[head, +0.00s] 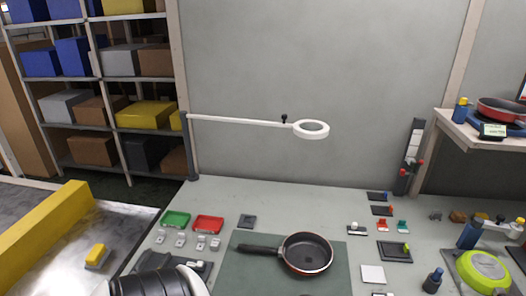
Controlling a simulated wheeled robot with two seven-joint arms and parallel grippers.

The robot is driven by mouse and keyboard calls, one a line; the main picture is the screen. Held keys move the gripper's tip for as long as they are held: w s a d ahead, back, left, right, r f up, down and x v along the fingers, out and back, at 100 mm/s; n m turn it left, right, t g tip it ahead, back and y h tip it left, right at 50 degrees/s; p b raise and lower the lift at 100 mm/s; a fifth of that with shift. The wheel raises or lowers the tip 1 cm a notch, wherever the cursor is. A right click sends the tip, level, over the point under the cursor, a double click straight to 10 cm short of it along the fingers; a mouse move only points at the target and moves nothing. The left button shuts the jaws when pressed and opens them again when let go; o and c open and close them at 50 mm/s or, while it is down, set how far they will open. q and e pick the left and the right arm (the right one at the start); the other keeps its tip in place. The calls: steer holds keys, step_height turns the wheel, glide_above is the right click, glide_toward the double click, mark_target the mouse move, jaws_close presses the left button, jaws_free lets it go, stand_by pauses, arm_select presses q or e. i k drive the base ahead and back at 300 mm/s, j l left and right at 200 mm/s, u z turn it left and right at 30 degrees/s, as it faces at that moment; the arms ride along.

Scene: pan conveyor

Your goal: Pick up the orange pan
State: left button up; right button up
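A pan (306,254) with a dark inside and a red-orange rim lies upright on a dark green mat (335,284) in the head view. Its black handle (259,249) points left. Another red-orange pan (503,110) sits on the raised shelf at the right edge, partly cut off by the frame. No gripper fingers show. A black and white part of my arm enters at the bottom left, short of the mat. Nothing is seen touching the pan on the mat.
A white ring lamp (311,129) on a long arm reaches over the back of the bench. Green (175,219) and red (208,224) trays stand left of the mat. Small fixtures and a lime-green pan (482,272) are on the right. The mat around the pan looks clear.

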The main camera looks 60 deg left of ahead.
mark_target(307, 253)
steer(key=u, duration=1.5)
steer(key=l+u, duration=0.1)
steer(key=l, duration=0.45)
